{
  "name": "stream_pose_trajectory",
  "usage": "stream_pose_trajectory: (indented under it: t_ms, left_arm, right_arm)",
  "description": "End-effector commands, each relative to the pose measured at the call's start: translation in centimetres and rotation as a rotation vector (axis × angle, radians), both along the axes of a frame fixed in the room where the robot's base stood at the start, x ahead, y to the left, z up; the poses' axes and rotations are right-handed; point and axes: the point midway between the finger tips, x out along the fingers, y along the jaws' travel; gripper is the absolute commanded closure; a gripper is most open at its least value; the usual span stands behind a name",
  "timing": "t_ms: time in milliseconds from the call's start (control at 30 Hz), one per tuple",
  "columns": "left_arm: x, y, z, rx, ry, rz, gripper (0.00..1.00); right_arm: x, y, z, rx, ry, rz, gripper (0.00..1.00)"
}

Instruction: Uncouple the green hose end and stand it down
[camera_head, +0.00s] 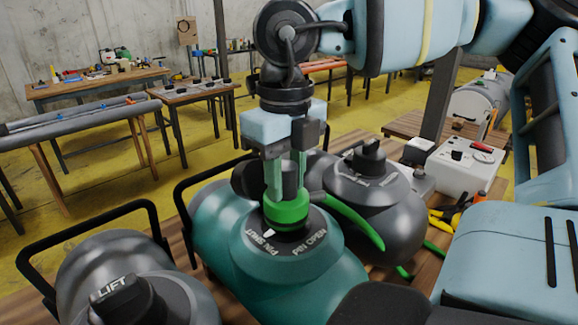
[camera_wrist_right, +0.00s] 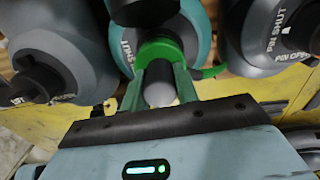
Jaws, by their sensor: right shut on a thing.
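The green hose end (camera_head: 287,211) is a bright green collar on the valve of the middle teal boat (camera_head: 215,225). Its green hose (camera_head: 352,222) curves away to the right. My right gripper (camera_head: 287,178) points down from above, its two fingers shut on the hose end. In the right wrist view the green collar (camera_wrist_right: 160,50) lies at the fingertips, with a grey rounded part between the fingers. The hose end is upright at the valve; whether it is still coupled is hard to tell. The valve dial reads PIN SHUT and PIN OPEN. My left gripper is out of view.
A grey boat with a black LIFT-marked valve (camera_head: 122,297) is at the front left. Another dark grey boat (camera_head: 385,200) stands to the right. A white box (camera_head: 465,165) and yellow-handled tools (camera_head: 445,215) lie further right. Worktables stand behind.

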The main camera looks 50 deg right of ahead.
Motion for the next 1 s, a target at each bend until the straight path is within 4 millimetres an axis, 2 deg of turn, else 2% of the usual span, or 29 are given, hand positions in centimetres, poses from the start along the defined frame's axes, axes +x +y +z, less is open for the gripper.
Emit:
stream_pose_trajectory:
  t_ms: [467,1000]
  left_arm:
    - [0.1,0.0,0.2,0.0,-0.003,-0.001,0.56]
    - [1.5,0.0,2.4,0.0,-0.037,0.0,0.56]
  right_arm:
    - [0.0,0.0,0.4,0.0,-0.002,0.0,0.95]
    - [0.0,0.0,4.4,0.0,-0.004,-0.001,0.95]
